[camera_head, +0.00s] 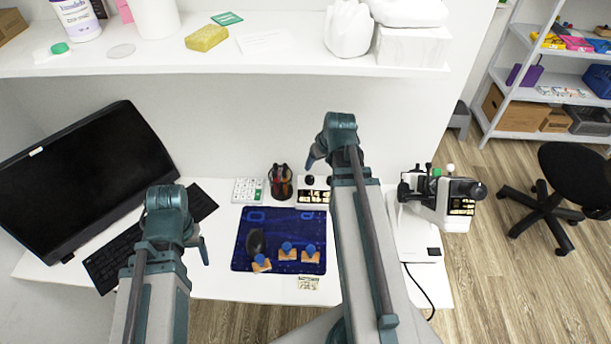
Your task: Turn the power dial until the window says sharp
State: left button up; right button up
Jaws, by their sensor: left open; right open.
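A white instrument with black and green parts (425,198) stands on the right of the desk, with a small lit window (461,206) on its right side. The writing in the window is too small to read. A black round knob (478,191) sticks out at its right end; I cannot tell whether this is the power dial. My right gripper (313,158) is over the back of the desk, left of the instrument, and only partly shows behind my arm. My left gripper (203,250) is over the left of the desk, far from the instrument. Both are open and touch nothing visible.
A blue mat (243,262) holds several wooden pieces with blue knobs and a dark object. Behind it are a pen holder (281,182) and a small box with black knobs (313,197). A monitor (80,180) and keyboard (112,263) are left. A shelf (290,62) overhangs the desk.

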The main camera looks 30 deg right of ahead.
aim_at(310, 178)
pick_arm(q)
notch_tip(310, 178, down, 13)
jog(key=b, duration=1.2)
jog(key=shift+r, duration=0.1)
pick_arm(e)
jog(key=x, duration=1.3)
jog(key=shift+w+f, duration=0.1)
jog(key=shift+f, duration=0.25)
pick_arm(q)
jog(key=shift+r, duration=0.1)
pick_arm(e)
jog(key=shift+c, duration=0.2)
grip_shut()
